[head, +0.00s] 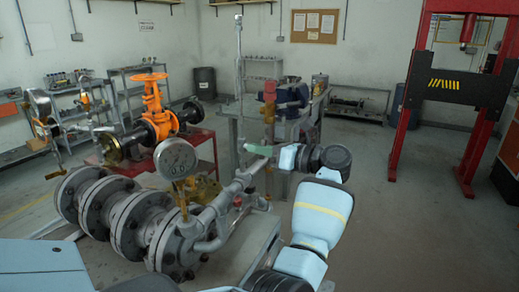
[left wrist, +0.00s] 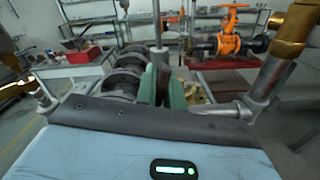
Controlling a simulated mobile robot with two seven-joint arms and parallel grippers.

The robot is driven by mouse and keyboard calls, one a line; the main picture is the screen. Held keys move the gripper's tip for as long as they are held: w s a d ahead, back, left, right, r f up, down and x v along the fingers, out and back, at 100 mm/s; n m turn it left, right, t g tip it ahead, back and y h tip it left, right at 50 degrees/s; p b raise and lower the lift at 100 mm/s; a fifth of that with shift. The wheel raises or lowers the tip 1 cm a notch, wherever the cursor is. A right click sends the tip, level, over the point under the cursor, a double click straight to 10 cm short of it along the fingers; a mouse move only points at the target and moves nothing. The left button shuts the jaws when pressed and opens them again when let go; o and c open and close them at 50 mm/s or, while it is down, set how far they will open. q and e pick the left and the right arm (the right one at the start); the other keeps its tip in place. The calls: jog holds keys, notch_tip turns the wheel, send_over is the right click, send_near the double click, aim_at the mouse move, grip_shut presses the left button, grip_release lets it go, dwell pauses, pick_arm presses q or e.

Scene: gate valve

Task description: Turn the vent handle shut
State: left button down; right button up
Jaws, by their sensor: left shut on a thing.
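My left gripper (head: 250,149) is at the pipework in the middle of the head view, reaching in from the right side of the valve line. Its green fingers also show in the left wrist view (left wrist: 162,88), closed around a narrow grey piece, which I take to be the vent handle (left wrist: 158,30). The fingers and pipes hide most of the handle, so its angle is hard to tell. A grey pipe (head: 222,199) runs diagonally below the fingers. My right gripper is not in view.
A round gauge (head: 176,158) stands above large flanged pipes (head: 130,222) to the left. An orange valve (head: 153,98) stands behind. A brass valve with a red top (head: 269,95) is close beyond my gripper. Open floor (head: 385,220) lies to the right, before a red press frame (head: 403,110).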

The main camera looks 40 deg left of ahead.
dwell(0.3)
pick_arm(q)
jog(key=c, duration=1.3)
grip_release()
jog(key=shift+o, duration=0.2)
jog(key=b+v, duration=0.2)
jog(key=v, duration=0.5)
jog(key=shift+d+b, duration=0.3)
jog(key=shift+d, duration=0.1)
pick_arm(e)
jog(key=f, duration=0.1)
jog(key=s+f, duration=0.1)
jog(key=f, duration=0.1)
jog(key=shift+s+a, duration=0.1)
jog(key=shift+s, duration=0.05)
pick_arm(q)
jog(key=shift+c, duration=0.2)
